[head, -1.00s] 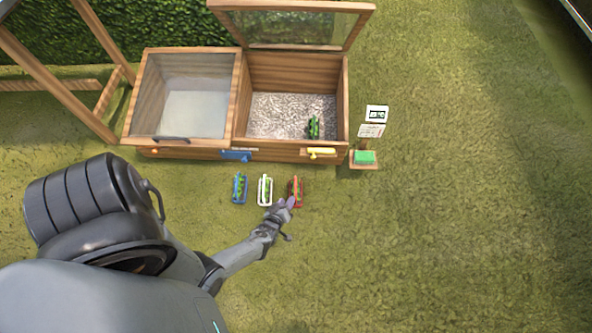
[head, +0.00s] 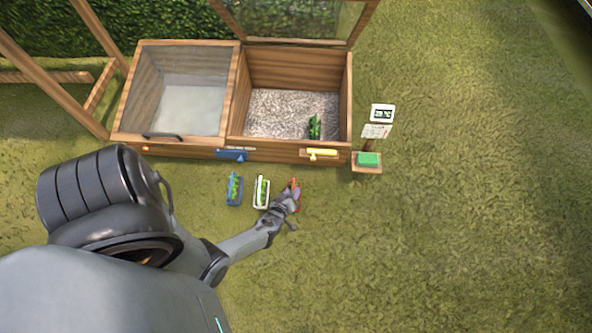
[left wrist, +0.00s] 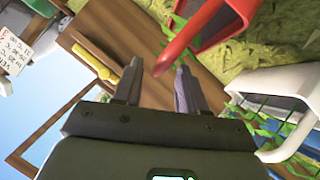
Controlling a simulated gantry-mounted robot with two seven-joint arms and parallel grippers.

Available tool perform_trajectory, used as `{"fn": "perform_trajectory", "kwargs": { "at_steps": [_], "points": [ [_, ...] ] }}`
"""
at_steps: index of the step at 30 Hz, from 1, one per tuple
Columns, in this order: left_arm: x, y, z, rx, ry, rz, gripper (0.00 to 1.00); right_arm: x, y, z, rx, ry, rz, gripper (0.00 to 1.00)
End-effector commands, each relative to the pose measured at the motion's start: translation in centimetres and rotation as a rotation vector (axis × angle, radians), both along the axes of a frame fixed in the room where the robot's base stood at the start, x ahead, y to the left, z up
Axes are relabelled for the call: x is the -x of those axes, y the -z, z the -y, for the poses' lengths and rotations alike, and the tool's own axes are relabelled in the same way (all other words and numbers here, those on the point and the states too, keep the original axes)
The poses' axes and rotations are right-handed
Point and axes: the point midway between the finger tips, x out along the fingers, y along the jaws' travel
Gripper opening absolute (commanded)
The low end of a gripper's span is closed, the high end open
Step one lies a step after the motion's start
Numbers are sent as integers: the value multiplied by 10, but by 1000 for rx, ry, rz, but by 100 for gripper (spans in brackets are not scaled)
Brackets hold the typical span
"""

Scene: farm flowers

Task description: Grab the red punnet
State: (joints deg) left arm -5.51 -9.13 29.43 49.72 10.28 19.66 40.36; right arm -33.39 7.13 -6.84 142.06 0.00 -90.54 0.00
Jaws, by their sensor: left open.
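The red punnet (head: 298,187) stands on the grass at the right end of a row of three, partly covered by my left gripper (head: 288,195). In the left wrist view, the red punnet (left wrist: 228,22) is at the top, and its red handle reaches down toward the space between my fingertips. My left gripper (left wrist: 158,68) is open there, with one finger on each side of the handle's end. I cannot tell whether the fingers touch it. My right gripper is not in view.
A white punnet (head: 262,192) stands just left of the red one, and a blue punnet (head: 234,189) further left. Behind them is a wooden cold frame (head: 280,156), its right lid raised. A small sign post with a green pad (head: 367,160) stands right. The grass at right is clear.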

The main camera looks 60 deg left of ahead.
Motion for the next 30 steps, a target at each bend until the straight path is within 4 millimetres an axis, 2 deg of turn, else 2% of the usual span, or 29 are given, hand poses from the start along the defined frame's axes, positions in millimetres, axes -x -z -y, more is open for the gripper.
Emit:
{"fn": "perform_trajectory", "kwargs": {
  "at_steps": [1,9,17,30],
  "points": [
    [-1,3,-2,-1,-1,1,41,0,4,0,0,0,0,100],
    [-1,3,-2,0,-2,0,40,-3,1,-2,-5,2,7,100],
    [-1,3,-2,0,-2,0,0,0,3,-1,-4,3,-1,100],
    [-1,2,-2,-1,-2,1,0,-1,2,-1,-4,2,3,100]
  ]
}}
